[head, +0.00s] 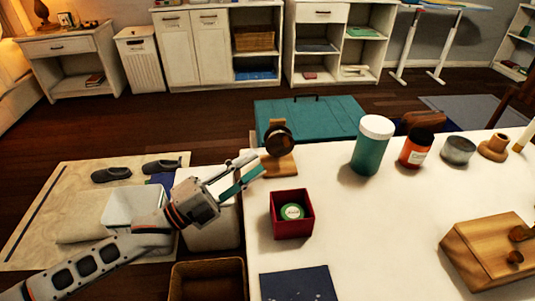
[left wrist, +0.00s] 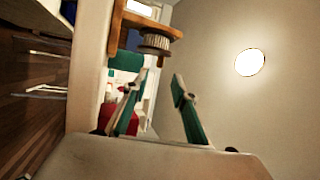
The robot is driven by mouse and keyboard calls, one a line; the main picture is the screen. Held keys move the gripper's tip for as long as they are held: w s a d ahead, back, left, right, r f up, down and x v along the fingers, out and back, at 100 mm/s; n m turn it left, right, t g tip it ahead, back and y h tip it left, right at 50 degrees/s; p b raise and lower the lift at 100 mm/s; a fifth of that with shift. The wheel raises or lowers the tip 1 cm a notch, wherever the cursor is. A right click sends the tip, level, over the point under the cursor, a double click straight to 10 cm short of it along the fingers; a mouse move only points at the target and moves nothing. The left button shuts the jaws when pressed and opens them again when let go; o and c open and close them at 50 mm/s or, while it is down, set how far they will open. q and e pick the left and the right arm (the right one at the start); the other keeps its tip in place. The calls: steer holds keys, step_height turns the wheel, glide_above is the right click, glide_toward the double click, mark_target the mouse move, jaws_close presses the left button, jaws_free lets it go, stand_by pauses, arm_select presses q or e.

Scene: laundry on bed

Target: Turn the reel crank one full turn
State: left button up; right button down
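I cannot make out the crank handle clearly in either view. My left gripper (head: 254,167) is just left of the stand, pointing towards it. Its two teal-padded fingers are apart with nothing between them in the left wrist view (left wrist: 160,78). My right gripper is not in view.
A red box (head: 292,228) with a green-topped round item stands just in front of the reel. A teal jar (head: 373,147), an orange bottle (head: 416,149) and a wooden block with knobs (head: 480,254) are to the right. The table between is clear.

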arm_select(q)
steer(key=shift+v, duration=2.05)
step_height(320, 180, up, 4)
steer(key=s+d+m+g+h, duration=0.2)
steer(key=d+m, duration=0.1)
steer(key=m, duration=0.6)
steer(key=m+y+p, duration=0.2)
steer(key=m+y, duration=0.3)
steer(key=m, duration=2.4)
glide_toward(280, 144)
steer(key=d+r, duration=0.2)
steer(key=x, duration=0.7)
steer(key=shift+s+d+f, duration=0.2)
steer(key=shift+s+d, duration=0.05)
steer(key=shift+s, duration=0.15)
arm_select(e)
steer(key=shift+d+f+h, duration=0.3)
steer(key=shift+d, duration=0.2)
